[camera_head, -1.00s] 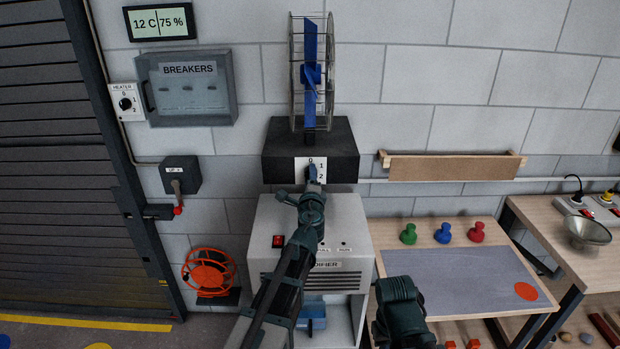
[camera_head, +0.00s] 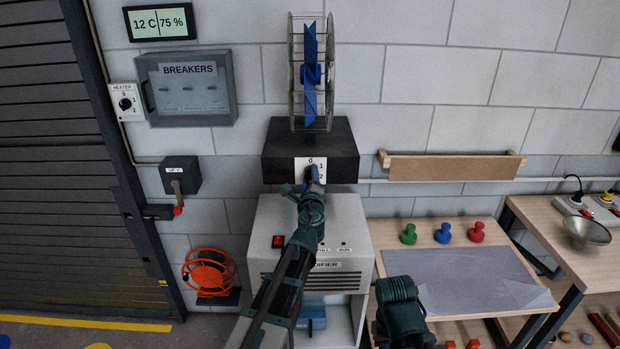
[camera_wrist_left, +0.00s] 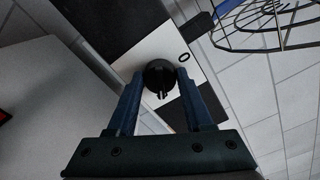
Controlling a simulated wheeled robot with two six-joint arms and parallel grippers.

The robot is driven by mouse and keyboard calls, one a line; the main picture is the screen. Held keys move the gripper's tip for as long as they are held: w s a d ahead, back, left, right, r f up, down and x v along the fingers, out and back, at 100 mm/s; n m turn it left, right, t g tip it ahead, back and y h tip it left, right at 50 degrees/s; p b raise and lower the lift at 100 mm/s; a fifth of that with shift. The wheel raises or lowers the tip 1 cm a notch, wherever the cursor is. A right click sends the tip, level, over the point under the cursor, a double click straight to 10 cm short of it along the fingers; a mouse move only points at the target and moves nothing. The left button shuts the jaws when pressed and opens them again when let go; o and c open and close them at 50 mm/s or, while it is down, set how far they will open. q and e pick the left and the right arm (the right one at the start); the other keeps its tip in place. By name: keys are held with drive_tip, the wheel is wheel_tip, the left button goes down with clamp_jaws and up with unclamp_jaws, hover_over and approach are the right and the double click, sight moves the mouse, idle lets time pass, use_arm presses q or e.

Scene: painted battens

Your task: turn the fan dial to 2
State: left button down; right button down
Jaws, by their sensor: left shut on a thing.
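The fan (camera_head: 311,72) stands on a black box (camera_head: 340,160) against the wall. A white dial plate (camera_head: 301,165) on the box's front reads 0 at the top, with 1 and 2 down its right side. My left gripper (camera_head: 312,180) is at the plate and covers most of the dial in the head view. In the left wrist view the round black dial (camera_wrist_left: 160,76) sits between the blue fingers of my left gripper (camera_wrist_left: 160,84), which is shut on it. The dial's ridge points down the picture, away from the 0. The 1 and 2 are hidden there.
A grey humidifier cabinet (camera_head: 345,240) stands below the fan box. A breaker box (camera_head: 190,88) and heater dial (camera_head: 125,103) are on the wall at left. A workbench (camera_head: 400,236) with coloured knobs and a grey sheet (camera_head: 470,280) is at right.

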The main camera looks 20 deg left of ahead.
use_arm(q)
drive_tip(key=shift+c, duration=1.6)
unclamp_jaws()
drive_tip(key=shift+s, duration=0.1)
